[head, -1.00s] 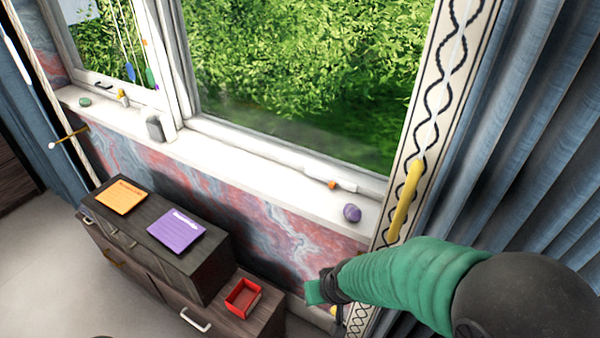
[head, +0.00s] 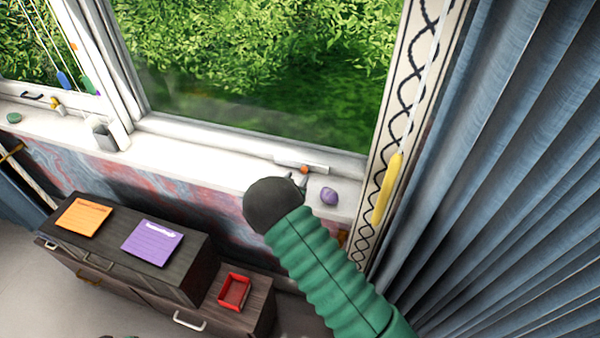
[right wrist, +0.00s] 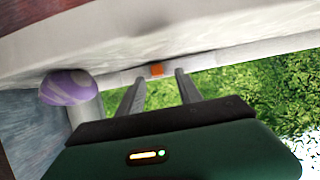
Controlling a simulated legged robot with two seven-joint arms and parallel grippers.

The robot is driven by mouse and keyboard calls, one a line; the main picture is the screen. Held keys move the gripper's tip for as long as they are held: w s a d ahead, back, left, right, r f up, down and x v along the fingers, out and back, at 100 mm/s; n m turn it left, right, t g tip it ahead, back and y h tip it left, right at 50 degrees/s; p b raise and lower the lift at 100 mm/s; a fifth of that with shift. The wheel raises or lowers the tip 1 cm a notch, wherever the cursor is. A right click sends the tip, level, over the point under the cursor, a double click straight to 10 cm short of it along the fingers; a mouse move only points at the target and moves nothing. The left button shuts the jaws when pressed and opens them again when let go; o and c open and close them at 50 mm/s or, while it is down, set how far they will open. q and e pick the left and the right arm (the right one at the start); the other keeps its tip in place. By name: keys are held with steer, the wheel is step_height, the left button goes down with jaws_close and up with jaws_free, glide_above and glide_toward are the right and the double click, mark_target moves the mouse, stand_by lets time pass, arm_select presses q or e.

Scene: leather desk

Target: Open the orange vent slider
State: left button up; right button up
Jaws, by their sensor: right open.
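The orange vent slider (head: 304,169) is a small orange knob on a white strip (head: 318,168) along the bottom of the window frame, at its right end. In the right wrist view the slider (right wrist: 157,69) shows just beyond and between my right gripper's two fingertips (right wrist: 158,78). The right gripper (head: 298,179) is open and empty, with a finger showing close in front of the slider in the head view. Whether a finger touches the slider I cannot tell. My left gripper is not in view.
A yellow wand (head: 387,188) hangs by the curtain (head: 500,150). A dark cabinet (head: 195,265) with notes and a red tray (head: 234,291) stands below.

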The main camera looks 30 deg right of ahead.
mark_target(303, 171)
steer(key=x, duration=0.5)
steer(key=shift+s+d+r, duration=0.1)
steer(key=shift+s+d, duration=0.2)
steer(key=shift+a, duration=0.25)
steer(key=c, duration=0.3)
steer(key=shift+d+r, duration=0.1)
jaws_close()
stand_by(0.3)
